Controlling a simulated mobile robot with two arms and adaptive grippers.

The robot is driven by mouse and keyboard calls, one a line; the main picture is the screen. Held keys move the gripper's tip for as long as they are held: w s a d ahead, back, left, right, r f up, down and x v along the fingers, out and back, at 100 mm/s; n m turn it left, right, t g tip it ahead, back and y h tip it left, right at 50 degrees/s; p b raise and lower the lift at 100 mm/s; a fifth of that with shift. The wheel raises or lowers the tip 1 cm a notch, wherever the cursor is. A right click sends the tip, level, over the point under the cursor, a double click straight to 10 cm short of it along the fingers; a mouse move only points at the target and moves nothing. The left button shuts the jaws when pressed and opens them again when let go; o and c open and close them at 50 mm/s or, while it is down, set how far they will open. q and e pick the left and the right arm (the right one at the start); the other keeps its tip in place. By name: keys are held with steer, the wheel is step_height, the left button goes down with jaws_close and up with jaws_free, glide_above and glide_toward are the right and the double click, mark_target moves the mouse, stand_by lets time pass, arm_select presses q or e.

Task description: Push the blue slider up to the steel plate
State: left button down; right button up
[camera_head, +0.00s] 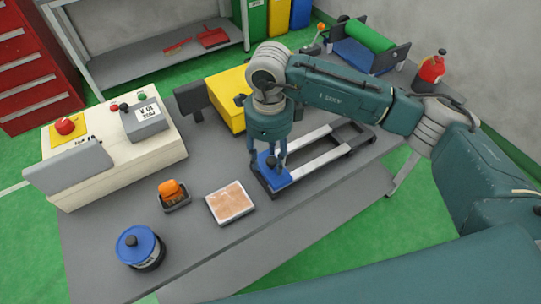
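The blue slider (275,179) sits at the near left end of a track with two pale metal rails (322,158) on the grey bench. A small dark blue knob stands up from it. My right gripper (270,164) points down over the slider, its two fingers on either side of the knob. The fingers look spread, with a gap to the knob, though contact is hard to judge. The far right end of the track has a dark crosspiece (357,139); I cannot tell which part is the steel plate. My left gripper is not in view.
A tan block in a tray (230,203), an orange item in a dark holder (173,193) and a blue-lidded tin (140,247) stand left of the track. Behind are a yellow box (228,97), a green roller (368,36) and a red bottle (431,68). A control box (115,160) stands left.

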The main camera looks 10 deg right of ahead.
mark_target(269, 162)
steer(key=shift+w+d, duration=0.1)
steer(key=shift+d, duration=0.05)
step_height(269, 162, up, 12)
stand_by(0.5)
stand_by(0.4)
